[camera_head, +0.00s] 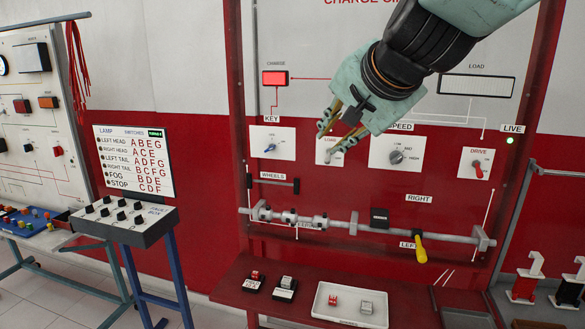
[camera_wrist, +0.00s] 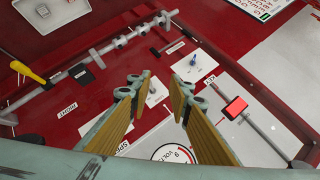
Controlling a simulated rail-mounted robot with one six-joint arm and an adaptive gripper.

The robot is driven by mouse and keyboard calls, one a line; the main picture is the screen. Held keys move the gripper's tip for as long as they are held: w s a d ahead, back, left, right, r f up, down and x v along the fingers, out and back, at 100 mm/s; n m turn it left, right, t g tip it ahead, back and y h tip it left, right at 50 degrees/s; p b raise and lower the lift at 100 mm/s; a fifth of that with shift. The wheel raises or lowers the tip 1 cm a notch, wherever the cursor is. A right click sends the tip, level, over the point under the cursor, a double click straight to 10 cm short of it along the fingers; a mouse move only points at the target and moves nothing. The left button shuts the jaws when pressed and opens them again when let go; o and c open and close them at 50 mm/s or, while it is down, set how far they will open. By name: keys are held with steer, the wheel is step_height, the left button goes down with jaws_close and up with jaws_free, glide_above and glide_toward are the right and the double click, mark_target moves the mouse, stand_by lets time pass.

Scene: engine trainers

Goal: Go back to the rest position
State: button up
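My gripper (camera_head: 325,142) hangs in front of the upright red and white trainer board (camera_head: 350,190), its fingers pointing down and left in the head view. In the wrist view, the two yellow-padded fingers (camera_wrist: 162,88) stand apart with nothing between them. A white switch plate (camera_head: 338,153) lies behind the fingertips and is partly hidden by them; it also shows between the fingers in the wrist view (camera_wrist: 155,92). Contact with it cannot be told. The key plate with a blue knob (camera_head: 270,147) is left of the gripper.
The speed dial (camera_head: 397,156) and red drive switch (camera_head: 478,170) are right of the gripper. Below runs a grey rod with a yellow handle (camera_head: 420,248). A white tray (camera_head: 318,312) sits on the red shelf. A lamp console (camera_head: 123,220) stands left.

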steer(key=s+d+f+n+g+h, duration=0.1)
steer(key=s+d+f, duration=0.3)
steer(key=s, duration=0.9)
steer(key=s+d+f+n+g+h, duration=0.1)
steer(key=s+d+f+n+g, duration=0.2)
steer(key=s+f, duration=0.4)
steer(key=s+d+f+n+g+b, duration=0.1)
steer(key=s+d+f+n, duration=0.3)
steer(key=s, duration=1.6)
steer(key=shift+d+f+g+h, duration=0.3)
steer(key=shift+f+g+h, duration=0.1)
steer(key=shift+f+g, duration=0.25)
steer(key=shift+w, duration=0.1)
steer(key=shift+f+b, duration=0.6)
